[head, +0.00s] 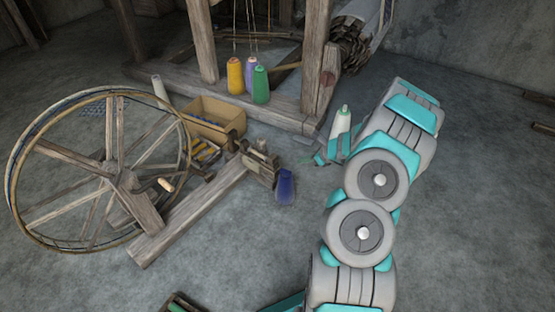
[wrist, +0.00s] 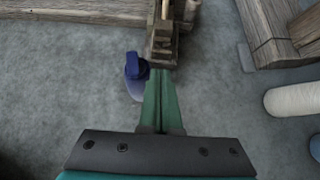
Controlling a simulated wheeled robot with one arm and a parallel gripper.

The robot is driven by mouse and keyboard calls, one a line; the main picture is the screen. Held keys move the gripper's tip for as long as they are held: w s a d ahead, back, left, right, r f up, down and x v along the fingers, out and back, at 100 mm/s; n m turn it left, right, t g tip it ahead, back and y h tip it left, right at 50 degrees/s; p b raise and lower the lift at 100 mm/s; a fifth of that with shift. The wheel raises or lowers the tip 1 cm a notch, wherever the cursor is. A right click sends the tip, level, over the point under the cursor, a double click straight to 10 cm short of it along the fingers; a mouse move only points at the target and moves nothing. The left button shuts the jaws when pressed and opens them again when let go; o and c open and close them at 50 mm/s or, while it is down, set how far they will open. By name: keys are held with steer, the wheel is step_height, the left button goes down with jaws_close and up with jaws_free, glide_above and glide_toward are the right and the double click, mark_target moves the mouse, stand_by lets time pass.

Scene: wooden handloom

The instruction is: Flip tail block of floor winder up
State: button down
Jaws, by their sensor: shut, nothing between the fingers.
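The floor winder has a large spoked wooden wheel (head: 115,180) at the left and a low wooden beam (head: 190,215) running to the right. Its small wooden tail block (head: 258,168) sits at the beam's right end; in the wrist view the block (wrist: 163,45) is straight ahead of my fingers. Whether it lies flat or is tilted is hard to tell. My gripper (head: 304,161) is low over the floor, right of the block. In the wrist view my gripper (wrist: 162,74) is shut and empty, its green tips close to the block; contact cannot be told.
A wooden box (head: 215,118) and the loom's base beam (head: 280,112) with coloured cones lie behind. The floor in front is clear.

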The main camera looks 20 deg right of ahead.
steer(key=shift+d+f, duration=0.2)
steer(key=b, duration=0.1)
glide_toward(275, 161)
steer(key=shift+x, duration=3)
